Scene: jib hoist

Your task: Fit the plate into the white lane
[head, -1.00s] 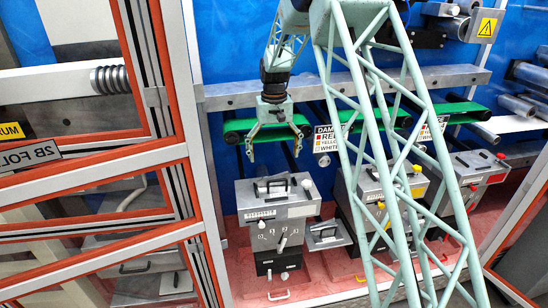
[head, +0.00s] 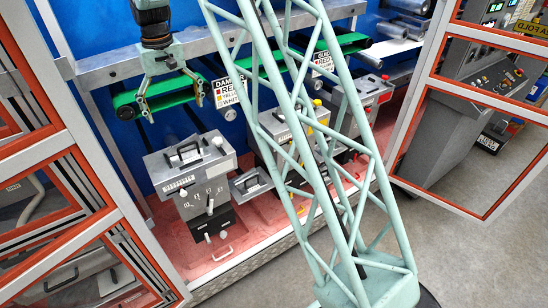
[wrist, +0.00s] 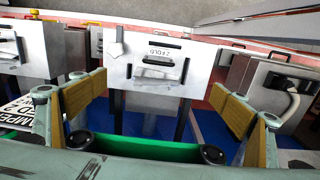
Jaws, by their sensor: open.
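My gripper (head: 174,108) is open and empty. It hangs above and slightly left of the left grey unit (head: 186,164), which has a white knob (head: 217,142) and a dark handle (head: 184,154) on top. In the wrist view, the open padded jaws (wrist: 166,105) stand either side of a pale plate-like face with a dark handle (wrist: 158,72), apart from it. A smaller grey plate with a black handle (head: 250,183) sits right of the left unit. I cannot tell for certain which piece is the task's plate.
Green belts (head: 172,95) run behind the units below a grey rail (head: 115,72). A yellow-knobbed unit (head: 282,128) and a red-knobbed unit (head: 364,93) stand farther right. Orange-edged frames flank the bay.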

